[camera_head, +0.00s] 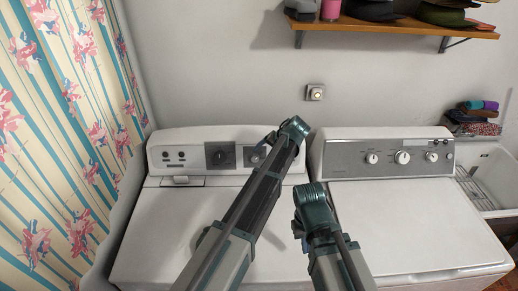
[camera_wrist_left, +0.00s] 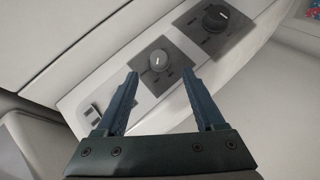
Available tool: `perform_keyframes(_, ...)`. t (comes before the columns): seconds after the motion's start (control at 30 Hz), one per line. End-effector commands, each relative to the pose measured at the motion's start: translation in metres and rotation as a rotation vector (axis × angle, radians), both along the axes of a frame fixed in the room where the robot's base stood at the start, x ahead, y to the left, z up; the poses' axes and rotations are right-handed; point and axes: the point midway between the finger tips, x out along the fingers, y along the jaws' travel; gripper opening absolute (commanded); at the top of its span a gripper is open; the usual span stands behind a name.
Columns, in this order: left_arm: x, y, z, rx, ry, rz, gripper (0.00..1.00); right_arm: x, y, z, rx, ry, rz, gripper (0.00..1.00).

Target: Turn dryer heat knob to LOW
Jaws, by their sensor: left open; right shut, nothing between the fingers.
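The white dryer with a lint-door flap, apparently the left machine (camera_head: 165,225), has a back panel with a black knob (camera_head: 221,155) and a smaller grey knob (camera_head: 256,157) partly behind my left arm. In the left wrist view the grey knob (camera_wrist_left: 158,60) sits on a dark square plate, its white mark pointing up; the plate's labels are too small to read. My left gripper (camera_wrist_left: 161,77) is open, its fingertips on either side of and just short of the grey knob, apparently not touching.
In the left wrist view the larger black knob (camera_wrist_left: 215,18) and a rocker switch (camera_wrist_left: 96,109) flank the grey knob. A second machine (camera_head: 415,230) with several knobs stands at right. A wooden shelf (camera_head: 400,25) hangs above; a curtain (camera_head: 70,120) is at left.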

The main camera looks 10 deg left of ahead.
Motion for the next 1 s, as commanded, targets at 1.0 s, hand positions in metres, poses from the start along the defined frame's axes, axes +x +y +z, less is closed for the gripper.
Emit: perform_keyframes(1.0,-0.022,-0.022,0.038,-0.006,0.004,0.005,0.7,0.0,0.0,0.039,0.001,0.0,-0.007,0.0)
